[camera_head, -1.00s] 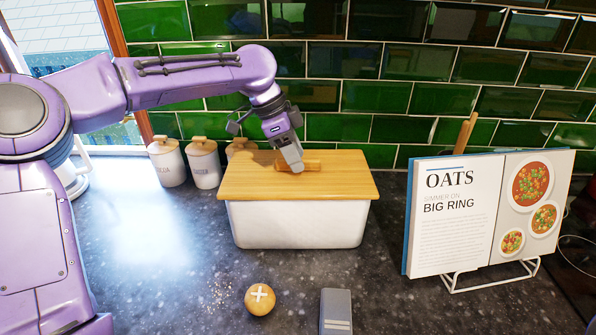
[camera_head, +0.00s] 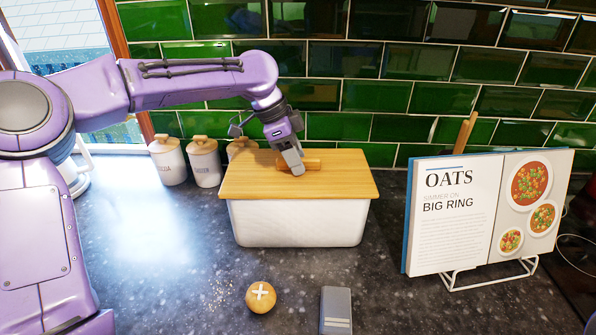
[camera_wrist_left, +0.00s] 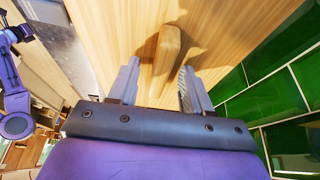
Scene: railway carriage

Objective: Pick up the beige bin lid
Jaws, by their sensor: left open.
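The beige wooden bin lid (camera_head: 250,183) lies flat on a white bin (camera_head: 298,222) on the dark counter. A wooden bar handle (camera_head: 314,164) stands in the middle of the lid. My left gripper (camera_head: 294,172) is right at the handle, pointing down. In the left wrist view the handle (camera_wrist_left: 167,48) lies between the two open fingers of the gripper (camera_wrist_left: 158,85), with gaps on both sides. The lid (camera_wrist_left: 110,30) fills the middle of that view. My right gripper is not in view.
An open cookbook (camera_head: 455,215) on a wire stand is to the right. Canisters (camera_head: 203,162) stand behind at the left. A round bun with a cross (camera_head: 260,297) and a grey box (camera_head: 336,311) lie in front. A green tiled wall (camera_head: 400,95) closes the back.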

